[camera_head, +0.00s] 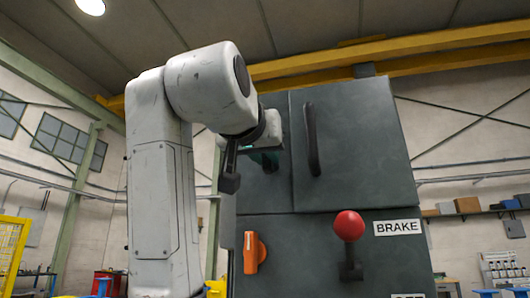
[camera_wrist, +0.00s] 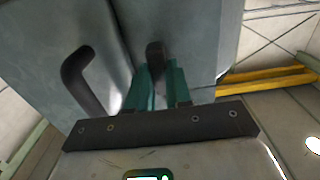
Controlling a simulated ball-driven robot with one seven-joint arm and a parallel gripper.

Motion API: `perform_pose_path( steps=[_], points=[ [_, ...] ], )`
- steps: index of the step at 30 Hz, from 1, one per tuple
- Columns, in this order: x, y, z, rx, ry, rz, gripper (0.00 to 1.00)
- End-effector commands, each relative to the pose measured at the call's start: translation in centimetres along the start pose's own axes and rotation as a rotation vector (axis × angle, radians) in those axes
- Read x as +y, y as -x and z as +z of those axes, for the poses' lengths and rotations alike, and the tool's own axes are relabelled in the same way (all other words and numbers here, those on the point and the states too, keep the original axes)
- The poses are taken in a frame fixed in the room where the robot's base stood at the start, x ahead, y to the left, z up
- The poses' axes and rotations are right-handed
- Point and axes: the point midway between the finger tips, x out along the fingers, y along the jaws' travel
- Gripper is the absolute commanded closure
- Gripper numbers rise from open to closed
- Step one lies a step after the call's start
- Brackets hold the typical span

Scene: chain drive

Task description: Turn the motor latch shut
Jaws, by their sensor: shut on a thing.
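The motor latch (camera_wrist: 155,52) is a small dark handle on the grey cabinet front. In the wrist view it stands between the teal fingertips. My gripper (camera_wrist: 160,75) is shut on it. In the head view my gripper (camera_head: 266,158) is at the upper left panel of the cabinet, left of the door with the black bar handle, and its wrist partly covers the latch there. I cannot tell the latch's exact angle from these frames.
The black bar handle (camera_head: 311,140) stands out close to my gripper; it also shows in the wrist view (camera_wrist: 80,82). Below are an orange handle (camera_head: 254,252) and a red-knobbed lever (camera_head: 349,226) beside the BRAKE label (camera_head: 398,227). A yellow fence (camera_head: 12,250) is far left.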

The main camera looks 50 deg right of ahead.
Motion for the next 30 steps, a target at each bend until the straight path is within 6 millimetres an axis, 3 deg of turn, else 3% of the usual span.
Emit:
perform_pose_path(
  steps=[11, 30],
  points=[
    [-0.02, 0.02, -0.08, -0.001, -0.15, -0.004, 1.0],
    [0.28, 0.04, -0.06, 0.0, -0.742, -0.004, 1.0]
  ],
)
